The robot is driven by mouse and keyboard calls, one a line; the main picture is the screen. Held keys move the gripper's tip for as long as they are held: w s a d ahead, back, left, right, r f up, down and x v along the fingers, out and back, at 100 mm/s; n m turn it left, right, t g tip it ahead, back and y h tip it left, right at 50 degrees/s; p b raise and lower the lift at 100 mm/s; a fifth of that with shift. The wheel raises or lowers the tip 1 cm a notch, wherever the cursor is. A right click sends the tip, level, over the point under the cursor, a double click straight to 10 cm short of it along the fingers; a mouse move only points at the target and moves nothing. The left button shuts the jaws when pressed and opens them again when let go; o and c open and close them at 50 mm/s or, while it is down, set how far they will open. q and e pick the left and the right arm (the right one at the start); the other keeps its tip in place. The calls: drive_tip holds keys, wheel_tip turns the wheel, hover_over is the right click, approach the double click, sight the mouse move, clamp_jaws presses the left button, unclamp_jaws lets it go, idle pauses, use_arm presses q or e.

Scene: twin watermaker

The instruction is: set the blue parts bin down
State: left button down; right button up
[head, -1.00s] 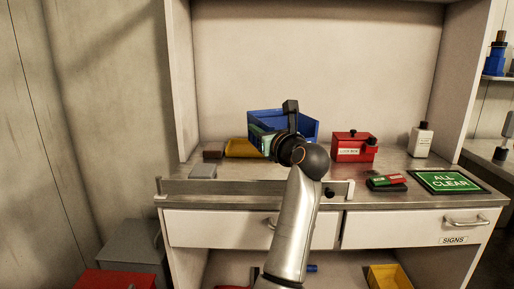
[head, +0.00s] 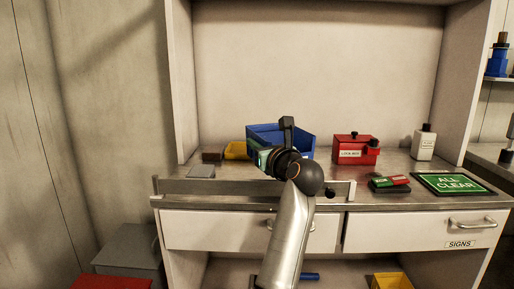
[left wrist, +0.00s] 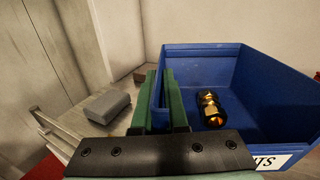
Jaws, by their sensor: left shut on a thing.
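The blue parts bin (head: 302,143) is upright over the back middle of the workbench counter. In the left wrist view the bin (left wrist: 275,75) shows a white label and holds a brass fitting (left wrist: 210,109). My left gripper (head: 268,158) is at the bin's left side in the head view. Its green fingers (left wrist: 160,100) are shut on the bin's wall near a corner in the left wrist view. The arm hides part of the bin's underside, so I cannot tell whether it touches the counter. My right gripper is not in view.
A yellow bin (head: 236,150) is left of the blue bin, partly hidden. A red lock box (head: 354,149) stands close on the right. A grey block (head: 201,171) lies front left. A green sign (head: 453,183) and white bottle (head: 424,144) are at the right. A raised strip (head: 230,188) edges the front.

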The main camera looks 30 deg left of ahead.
use_arm(q)
drive_tip(key=shift+r, duration=0.1)
drive_tip(key=shift+f+b, duration=0.3)
drive_tip(key=shift+f, duration=0.3)
drive_tip(key=c, duration=0.9)
unclamp_jaws()
drive_tip(key=shift+c, duration=0.2)
